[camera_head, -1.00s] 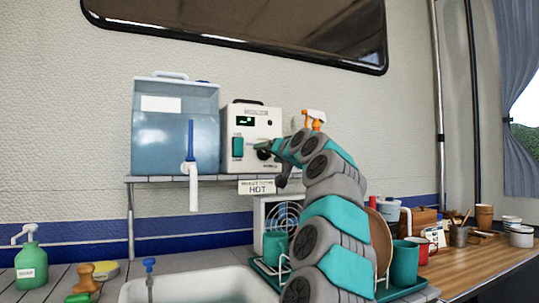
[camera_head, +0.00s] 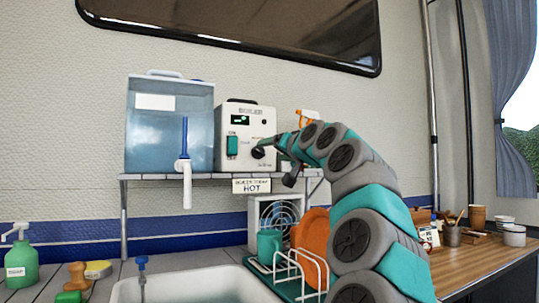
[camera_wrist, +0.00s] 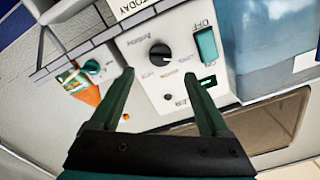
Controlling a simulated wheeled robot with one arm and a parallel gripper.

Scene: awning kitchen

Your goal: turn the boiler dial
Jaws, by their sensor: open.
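The boiler (camera_head: 246,120) is a white box on the wall shelf, with a green display, a teal switch (camera_head: 232,146) and a round black dial (camera_head: 258,153) low on its front. In the wrist view the picture is turned over; the dial (camera_wrist: 160,54) shows a slot-like ridge across its face. My gripper (camera_wrist: 159,75) is open and empty, its two fingers pointing at the boiler front on either side of the dial's line. The fingertips appear short of the dial, with no contact visible. In the head view my gripper (camera_head: 279,141) is just right of the dial, its fingers partly hard to make out.
A blue water tank (camera_head: 150,125) with a white tap stands left of the boiler. An orange-topped spray bottle (camera_head: 306,118) is behind my arm; the wrist view shows it too (camera_wrist: 82,84). A sink (camera_head: 130,289) and dish rack (camera_head: 300,262) lie below the shelf.

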